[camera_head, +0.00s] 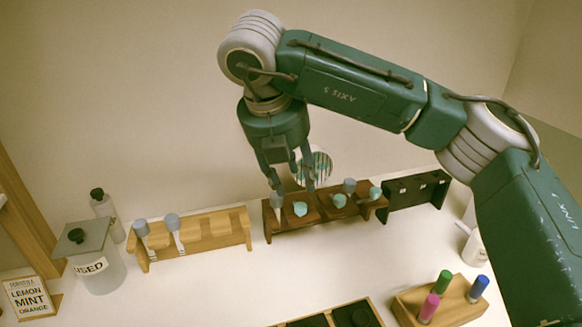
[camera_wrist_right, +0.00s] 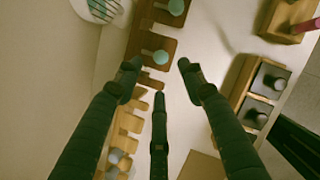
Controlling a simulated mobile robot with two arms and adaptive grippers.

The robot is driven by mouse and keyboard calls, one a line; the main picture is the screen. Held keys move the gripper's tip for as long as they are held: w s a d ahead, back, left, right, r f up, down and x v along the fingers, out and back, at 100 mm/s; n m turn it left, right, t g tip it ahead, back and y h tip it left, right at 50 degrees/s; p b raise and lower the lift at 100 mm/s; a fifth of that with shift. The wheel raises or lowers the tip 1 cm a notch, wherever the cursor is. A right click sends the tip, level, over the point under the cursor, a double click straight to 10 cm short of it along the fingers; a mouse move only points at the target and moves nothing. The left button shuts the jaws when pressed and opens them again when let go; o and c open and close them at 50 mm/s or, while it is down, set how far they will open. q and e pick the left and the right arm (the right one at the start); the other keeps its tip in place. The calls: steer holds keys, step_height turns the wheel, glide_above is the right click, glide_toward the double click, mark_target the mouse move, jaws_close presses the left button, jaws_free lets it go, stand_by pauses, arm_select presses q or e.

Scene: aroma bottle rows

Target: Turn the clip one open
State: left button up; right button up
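My right gripper (camera_head: 292,187) hangs over the left end of the dark brown rack (camera_head: 322,217). Its fingers are spread and empty in the right wrist view (camera_wrist_right: 158,76). The rack holds several small pieces: teal-topped ones, such as the teal top (camera_head: 300,208), and grey-topped ones, such as the grey top (camera_head: 349,185). A teal top (camera_wrist_right: 161,57) shows just beyond the fingertips, apart from them. The gripper partly covers the rack's left end. I cannot tell which piece is the clip one. My left gripper is not in view.
A light wooden rack (camera_head: 212,243) with two grey-topped pieces stands left of the dark rack. A black rack (camera_head: 414,192) stands right. The USED jar (camera_head: 97,268) is far left. A wooden block (camera_head: 459,307) with coloured markers and a dark-celled tray (camera_wrist_right: 262,92) are nearer me.

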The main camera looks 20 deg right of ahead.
steer(key=v, duration=0.3)
